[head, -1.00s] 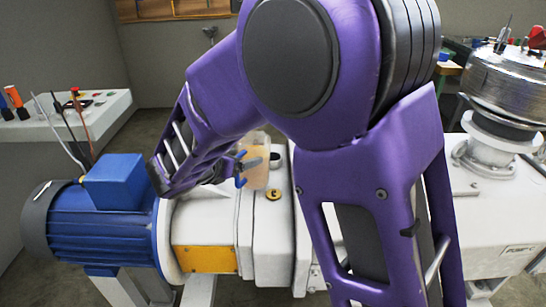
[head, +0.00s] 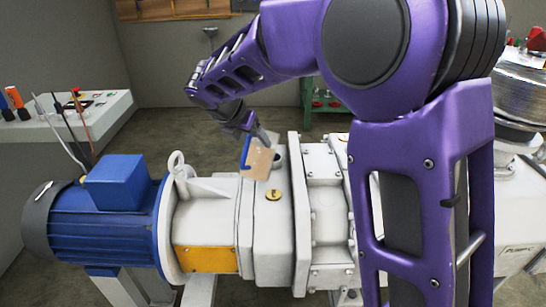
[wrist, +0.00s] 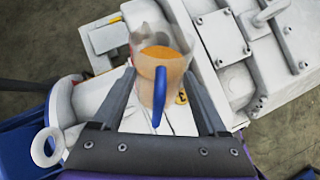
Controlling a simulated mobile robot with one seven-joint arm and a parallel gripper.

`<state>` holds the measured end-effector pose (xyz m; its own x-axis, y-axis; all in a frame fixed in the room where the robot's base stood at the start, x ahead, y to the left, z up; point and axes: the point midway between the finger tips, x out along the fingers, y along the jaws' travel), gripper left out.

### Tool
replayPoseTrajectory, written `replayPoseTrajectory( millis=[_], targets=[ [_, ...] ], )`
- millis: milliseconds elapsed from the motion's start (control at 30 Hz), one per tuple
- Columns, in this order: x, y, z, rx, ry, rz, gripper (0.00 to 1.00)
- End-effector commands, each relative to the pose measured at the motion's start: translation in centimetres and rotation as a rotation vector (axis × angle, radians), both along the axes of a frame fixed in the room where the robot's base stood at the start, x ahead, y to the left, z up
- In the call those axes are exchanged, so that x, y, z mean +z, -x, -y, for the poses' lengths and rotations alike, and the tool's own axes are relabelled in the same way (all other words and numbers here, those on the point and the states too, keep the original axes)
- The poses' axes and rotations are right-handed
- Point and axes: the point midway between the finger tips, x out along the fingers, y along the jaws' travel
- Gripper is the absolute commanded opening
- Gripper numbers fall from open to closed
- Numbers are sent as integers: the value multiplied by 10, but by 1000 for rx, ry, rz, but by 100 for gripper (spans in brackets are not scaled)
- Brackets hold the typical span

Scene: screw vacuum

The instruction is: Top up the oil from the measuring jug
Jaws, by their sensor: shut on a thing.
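The measuring jug (head: 259,163) is clear, with a blue handle (head: 246,152) and orange oil in it. My gripper (head: 258,138) is shut on the jug and holds it above the pale pump housing (head: 265,235). In the head view the jug looks tilted. In the wrist view the jug (wrist: 177,68) sits between my two fingers (wrist: 165,108), its handle towards me, with the oil (wrist: 160,53) inside. A dark round opening (head: 279,159) lies just right of the jug on the housing top. I cannot tell whether oil is leaving the jug.
A yellow round cap (head: 272,195) sits on the housing below the jug. A lifting eye (head: 176,163) stands up at the left, beside the blue motor (head: 110,218). A white bench (head: 75,115) with tools is at the far left.

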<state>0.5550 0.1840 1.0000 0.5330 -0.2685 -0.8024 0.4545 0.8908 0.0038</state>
Motion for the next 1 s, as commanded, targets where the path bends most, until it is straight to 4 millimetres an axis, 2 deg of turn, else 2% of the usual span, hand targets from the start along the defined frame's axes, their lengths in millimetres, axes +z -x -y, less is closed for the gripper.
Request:
replayPoseTrajectory(
  millis=[1000],
  targets=[
    [17,-12,6,1,-50,-100,0]
  ],
)
